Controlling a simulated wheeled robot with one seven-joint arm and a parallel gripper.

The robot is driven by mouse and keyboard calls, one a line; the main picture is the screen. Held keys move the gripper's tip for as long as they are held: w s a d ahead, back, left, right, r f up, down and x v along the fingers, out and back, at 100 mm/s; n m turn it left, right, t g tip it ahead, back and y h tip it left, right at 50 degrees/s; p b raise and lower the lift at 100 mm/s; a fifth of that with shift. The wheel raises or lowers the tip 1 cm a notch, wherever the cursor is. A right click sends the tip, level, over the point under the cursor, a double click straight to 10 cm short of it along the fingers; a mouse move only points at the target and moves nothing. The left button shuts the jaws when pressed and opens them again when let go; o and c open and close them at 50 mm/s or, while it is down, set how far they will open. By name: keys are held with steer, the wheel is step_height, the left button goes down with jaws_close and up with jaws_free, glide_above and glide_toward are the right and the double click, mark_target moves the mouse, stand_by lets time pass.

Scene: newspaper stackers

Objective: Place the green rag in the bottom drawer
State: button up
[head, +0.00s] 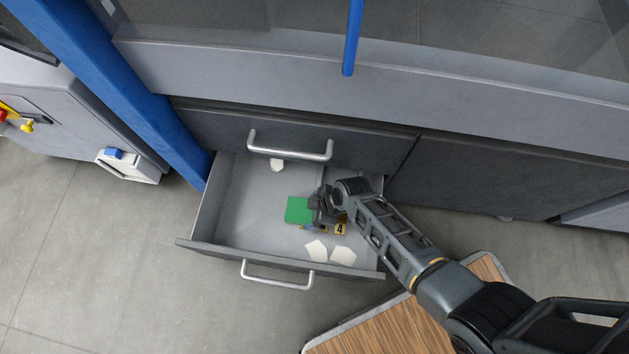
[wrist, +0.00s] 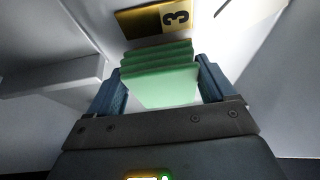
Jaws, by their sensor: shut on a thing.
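The green rag (head: 298,210) is a folded, layered piece, in the head view inside the open bottom drawer (head: 240,205). In the wrist view the rag (wrist: 160,78) sits between the two blue fingers of my gripper (wrist: 160,88), which is shut on it. In the head view my gripper (head: 322,207) reaches into the drawer from the right, at the rag's right side. I cannot tell whether the rag touches the drawer floor. The arm hides part of the drawer's right side.
White pieces (head: 316,250) lie near the drawer's front, and another (head: 277,165) near its back. A yellow number tag (head: 340,229) is beside my gripper; another (wrist: 155,18) shows in the wrist view. The closed upper drawer (head: 290,135) is above. The drawer's left half is clear.

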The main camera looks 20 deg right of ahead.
steer(key=shift+f, duration=0.15)
steer(key=o, duration=0.9)
steer(key=shift+r+p, duration=0.5)
steer(key=shift+r, duration=0.05)
steer(key=p+v, duration=0.6)
steer(key=v, duration=0.6)
steer(key=shift+r, duration=0.1)
